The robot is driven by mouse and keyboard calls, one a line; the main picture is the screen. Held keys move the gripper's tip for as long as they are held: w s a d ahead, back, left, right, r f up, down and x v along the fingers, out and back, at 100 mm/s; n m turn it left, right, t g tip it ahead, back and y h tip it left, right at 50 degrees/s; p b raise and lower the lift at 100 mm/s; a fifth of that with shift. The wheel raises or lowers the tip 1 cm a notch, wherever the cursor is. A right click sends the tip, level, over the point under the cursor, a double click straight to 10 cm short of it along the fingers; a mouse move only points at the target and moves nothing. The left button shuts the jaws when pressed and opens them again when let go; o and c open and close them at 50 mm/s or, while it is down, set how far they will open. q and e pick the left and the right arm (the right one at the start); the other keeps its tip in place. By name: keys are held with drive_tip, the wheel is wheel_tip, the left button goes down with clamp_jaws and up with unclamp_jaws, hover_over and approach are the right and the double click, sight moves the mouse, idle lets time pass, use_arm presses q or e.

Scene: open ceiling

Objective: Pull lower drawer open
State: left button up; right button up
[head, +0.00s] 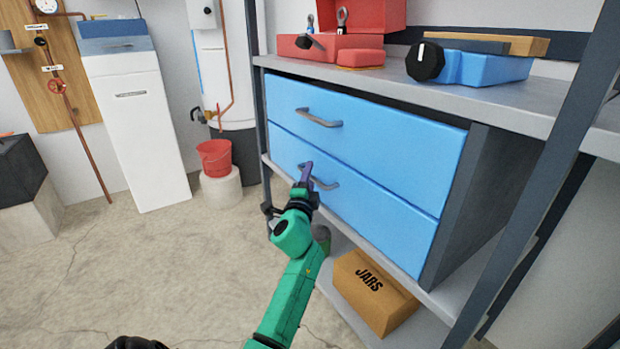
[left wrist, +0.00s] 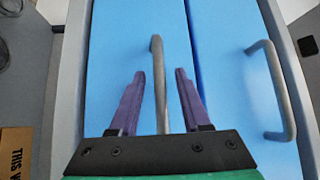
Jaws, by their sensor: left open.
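The lower drawer (head: 375,208) is a blue front in a grey cabinet and looks shut, flush with the upper drawer (head: 370,125). Its grey bar handle (head: 328,185) is at my left gripper (head: 308,173). In the left wrist view the lower drawer (left wrist: 115,60) is the left blue panel. There my open left gripper (left wrist: 160,72) has its purple fingers on either side of the lower handle (left wrist: 158,60), with gaps visible on both sides. The upper handle (left wrist: 285,95) lies outside the fingers at the right.
A cardboard box marked JARS (head: 372,290) sits on the shelf below the drawers. Dark metal posts (head: 560,180) frame the shelving. A red toolbox (head: 335,45) and a blue case (head: 490,68) lie on top. The floor (head: 150,270) at the left is clear.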

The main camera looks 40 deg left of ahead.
use_arm(q)
clamp_jaws()
drive_tip(key=shift+f, duration=0.1)
idle(1.2)
